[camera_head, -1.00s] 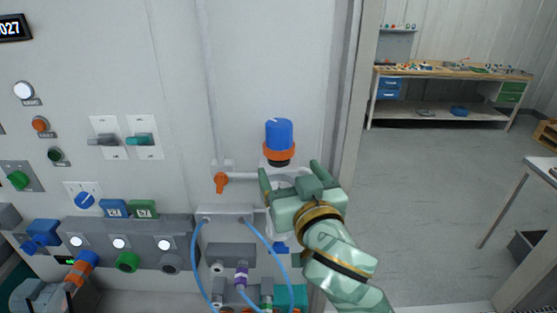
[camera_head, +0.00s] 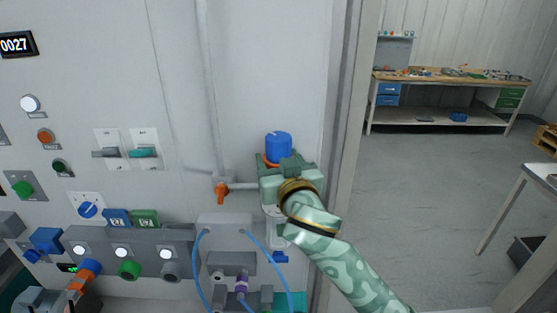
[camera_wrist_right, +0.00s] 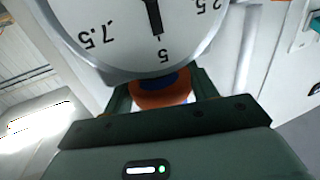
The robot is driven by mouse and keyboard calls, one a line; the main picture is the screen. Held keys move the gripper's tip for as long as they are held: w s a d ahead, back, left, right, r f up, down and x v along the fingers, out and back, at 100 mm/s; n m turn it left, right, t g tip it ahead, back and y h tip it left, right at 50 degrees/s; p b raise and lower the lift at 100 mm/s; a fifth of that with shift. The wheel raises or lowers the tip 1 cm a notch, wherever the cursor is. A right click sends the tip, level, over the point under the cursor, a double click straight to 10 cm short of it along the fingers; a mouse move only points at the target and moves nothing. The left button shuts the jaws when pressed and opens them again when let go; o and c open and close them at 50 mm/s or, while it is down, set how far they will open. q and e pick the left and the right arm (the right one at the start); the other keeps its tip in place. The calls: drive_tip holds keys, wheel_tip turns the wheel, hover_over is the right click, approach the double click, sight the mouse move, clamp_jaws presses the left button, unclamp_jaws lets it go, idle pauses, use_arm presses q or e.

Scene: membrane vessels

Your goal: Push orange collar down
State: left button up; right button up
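The orange collar (camera_head: 264,160) sits under the blue cap (camera_head: 278,146) of an upright fitting on the panel; my gripper hides most of it in the head view. In the right wrist view the orange collar (camera_wrist_right: 160,94) shows between my fingers, below a round gauge, with a little blue beside it. My right gripper (camera_head: 277,166) is at the collar's height, with one finger on each side of it. In the right wrist view my right gripper (camera_wrist_right: 163,95) looks open, with narrow gaps beside the collar; contact is hard to judge. My left gripper is not in view.
A white gauge dial (camera_wrist_right: 145,25) is close to my right wrist camera. An orange valve handle (camera_head: 221,191) is left of the gripper. Blue hoses (camera_head: 199,262) hang below. Switches and knobs fill the panel's left side. Open floor lies right, with a workbench (camera_head: 450,78) behind.

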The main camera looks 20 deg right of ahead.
drive_tip(key=shift+c, duration=0.4)
drive_tip(key=shift+f, duration=0.8)
drive_tip(key=o, duration=1.4)
drive_tip(key=s+p, duration=0.2)
drive_tip(key=s, duration=1.4)
drive_tip(key=shift+s+a, duration=0.1)
drive_tip(key=shift+s, duration=0.05)
